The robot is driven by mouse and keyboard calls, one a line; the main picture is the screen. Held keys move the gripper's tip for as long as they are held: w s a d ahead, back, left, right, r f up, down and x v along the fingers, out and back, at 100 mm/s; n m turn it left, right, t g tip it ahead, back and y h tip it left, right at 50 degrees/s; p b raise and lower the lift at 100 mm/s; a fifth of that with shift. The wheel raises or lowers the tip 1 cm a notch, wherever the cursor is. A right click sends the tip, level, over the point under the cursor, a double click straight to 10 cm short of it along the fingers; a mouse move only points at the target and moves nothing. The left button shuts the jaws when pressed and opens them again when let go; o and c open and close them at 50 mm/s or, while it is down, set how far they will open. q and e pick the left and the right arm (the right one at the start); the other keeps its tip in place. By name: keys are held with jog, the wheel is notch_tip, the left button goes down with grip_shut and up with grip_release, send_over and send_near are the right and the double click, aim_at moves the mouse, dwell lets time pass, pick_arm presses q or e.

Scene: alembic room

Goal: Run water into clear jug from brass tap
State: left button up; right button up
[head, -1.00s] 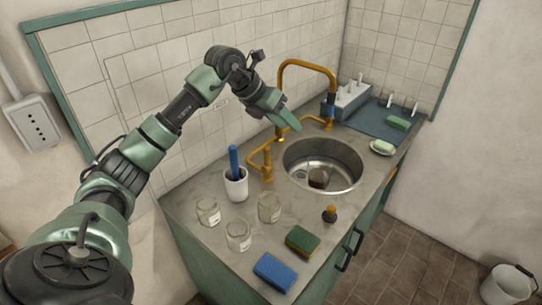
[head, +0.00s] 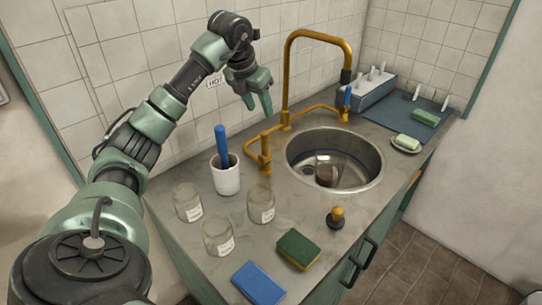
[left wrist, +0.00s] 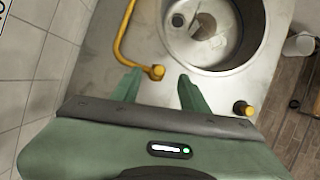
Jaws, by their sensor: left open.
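The brass tap (head: 288,75) rises at the back of the sink, with a tall bent spout. Its left valve (head: 265,150) stands on the counter; the wrist view shows that valve (left wrist: 155,72) between my finger tips. A blue-topped part (head: 347,97) is at its right end. A clear vessel, seemingly the jug (head: 328,168), sits in the round sink (head: 372,178); it also shows in the wrist view (left wrist: 208,27). No running water is visible. My left gripper (head: 259,104) is open and empty, pointing down above the left valve. My right gripper is not in view.
Three glass jars (head: 188,203) and a white cup (head: 226,180) with a blue-handled tool stand left of the sink. A sponge (head: 298,250), blue block (head: 258,283) and small stopper-like knob (head: 337,217) lie in front. A rack (head: 365,88) and soap dish (head: 406,145) are at right.

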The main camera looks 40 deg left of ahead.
pick_arm(q)
jog(key=b, duration=0.7)
send_near(266, 144)
jog(key=w+f, duration=0.1)
jog(key=a+f, duration=0.1)
jog(key=f, duration=0.1)
jog(key=w+f, duration=0.1)
jog(key=shift+w+a+f, duration=0.2)
jog(key=shift+w, duration=0.1)
jog(key=p+x, duration=0.1)
jog(key=x, duration=0.6)
jog(key=shift+w+f, duration=0.1)
jog(key=shift+f, duration=0.1)
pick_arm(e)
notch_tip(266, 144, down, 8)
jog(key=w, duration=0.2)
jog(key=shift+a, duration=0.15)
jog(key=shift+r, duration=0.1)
pick_arm(q)
grip_shut()
jog(key=shift+a+r, duration=0.1)
jog(key=shift+a, duration=0.05)
